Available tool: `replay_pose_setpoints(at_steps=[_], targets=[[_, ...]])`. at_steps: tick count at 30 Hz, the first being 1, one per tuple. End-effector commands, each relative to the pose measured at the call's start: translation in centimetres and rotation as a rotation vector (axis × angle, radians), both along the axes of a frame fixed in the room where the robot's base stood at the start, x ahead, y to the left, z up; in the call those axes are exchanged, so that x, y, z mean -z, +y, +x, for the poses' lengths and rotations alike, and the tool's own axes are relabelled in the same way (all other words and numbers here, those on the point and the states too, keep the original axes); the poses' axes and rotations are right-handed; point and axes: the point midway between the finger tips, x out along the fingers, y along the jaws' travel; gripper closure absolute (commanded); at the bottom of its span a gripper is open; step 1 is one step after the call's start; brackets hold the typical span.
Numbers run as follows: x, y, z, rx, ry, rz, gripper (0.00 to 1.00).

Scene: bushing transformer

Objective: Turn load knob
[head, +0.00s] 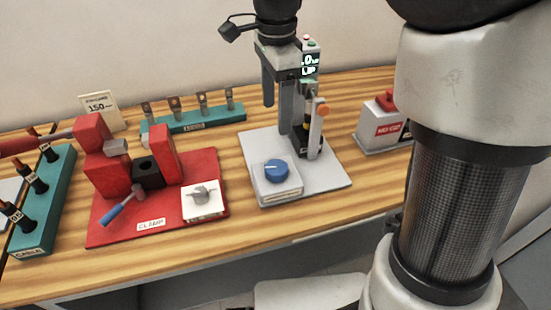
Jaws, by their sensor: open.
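A round blue knob (276,170) sits on a pale block at the front of a light grey base plate (325,178). I take it for the load knob, but no label on it is readable. My gripper (284,102) hangs above and behind the knob in this view, pointing down. It is open, apart from the knob, with nothing seen between its fingers. It overlaps the grey press column, so its right finger is hard to separate from it. A small display (310,65) behind my gripper is partly hidden.
A red clamp fixture (155,190) with a grey knob (202,195) stands left of the grey plate. A teal rack (195,118) is behind, and a cable rack (45,205) is far left. A red-topped box (380,125) stands right. My arm covers the right side.

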Motion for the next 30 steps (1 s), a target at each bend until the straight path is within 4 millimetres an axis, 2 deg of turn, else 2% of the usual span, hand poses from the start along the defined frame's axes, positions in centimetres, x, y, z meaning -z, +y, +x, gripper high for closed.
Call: replay_pose_setpoints(at_steps=[4,8,24,30], targets=[[0.6,0.0,0.0,0.055,0.001,0.0,0.32],[2.4,0.0,-0.1,0.054,0.004,-0.001,0.32],[13.9,-0.1,-0.1,0.051,0.005,-0.001,0.32],[16.5,0.0,0.0,0.05,0.002,-0.001,0.32]])
